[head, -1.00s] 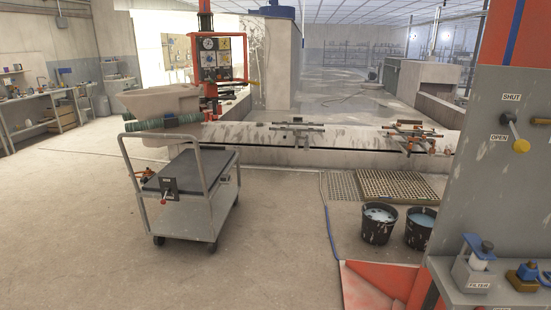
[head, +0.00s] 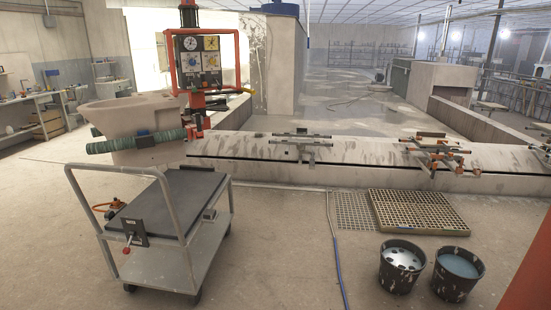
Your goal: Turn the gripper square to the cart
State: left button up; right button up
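The cart (head: 150,266) stands at the lower left, with a grey tube push handle and a dark flat top (head: 172,200). A lifting device with a red-orange frame (head: 251,50) and a dial panel (head: 198,58) hangs behind it. Its gripper shows as a green padded bar (head: 110,146) with a dark block, across a beige ceramic piece (head: 118,117). The bar lies slightly tilted in the picture, above and behind the cart. The piece appears clear of the cart top. The far side of this gripper is hidden. Neither of my own grippers is in view.
A long low conveyor ledge (head: 370,155) with metal racks runs behind the cart. Two black buckets (head: 401,268) and a floor grating (head: 418,212) lie to the right. A blue hose (head: 339,272) crosses the floor. The floor between cart and hose is clear.

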aim_at(199, 116)
jog(key=i, duration=1)
jog(key=i+u, duration=0.1)
jog(key=i, duration=0.9)
jog(key=i+l, duration=0.2)
jog(key=i, duration=0.8)
